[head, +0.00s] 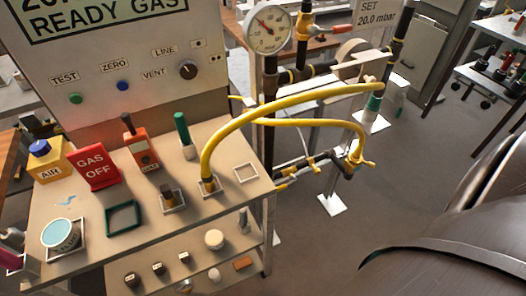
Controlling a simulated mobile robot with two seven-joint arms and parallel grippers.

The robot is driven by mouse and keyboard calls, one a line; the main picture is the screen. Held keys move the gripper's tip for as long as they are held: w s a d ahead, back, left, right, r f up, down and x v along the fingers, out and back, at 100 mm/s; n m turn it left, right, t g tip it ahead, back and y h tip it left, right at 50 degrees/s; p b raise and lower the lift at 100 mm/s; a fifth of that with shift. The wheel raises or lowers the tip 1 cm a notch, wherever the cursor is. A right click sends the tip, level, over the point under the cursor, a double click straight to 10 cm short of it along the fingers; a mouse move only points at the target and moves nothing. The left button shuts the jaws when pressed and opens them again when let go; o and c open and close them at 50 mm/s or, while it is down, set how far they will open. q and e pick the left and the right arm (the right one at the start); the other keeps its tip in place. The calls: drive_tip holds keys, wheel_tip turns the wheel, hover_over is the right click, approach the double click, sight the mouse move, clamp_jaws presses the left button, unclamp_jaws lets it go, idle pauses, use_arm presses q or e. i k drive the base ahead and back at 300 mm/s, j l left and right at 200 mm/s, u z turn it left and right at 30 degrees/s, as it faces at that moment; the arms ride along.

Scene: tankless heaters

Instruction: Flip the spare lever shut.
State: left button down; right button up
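No label in the head view marks which lever is the spare. A small yellow lever handle (284,184) sits on the lower pipe manifold right of the bench. More yellow fittings (356,160) sit at the manifold's right end, where a yellow hose (262,106) comes down. A red-handled lever (318,29) is on the upper pipework, right of the pressure gauge (267,28). Whether these valves are open or shut is too small to tell. Neither gripper shows. A large dark rounded arm part, likely mine, fills the lower right.
The grey bench (98,232) on the left carries a red GAS OFF sign (92,167), a yellow AIR block (46,161), and tools in holders. A test panel (130,75) stands behind. The floor (425,170) right of the manifold is clear.

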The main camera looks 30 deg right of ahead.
sight(294, 179)
drive_tip(key=l+u, duration=0.1)
drive_tip(key=l, duration=0.7)
drive_tip(key=l+u, duration=0.15)
drive_tip(key=l, duration=0.65)
drive_tip(key=k+l+u, duration=0.1)
drive_tip(key=l, duration=0.65)
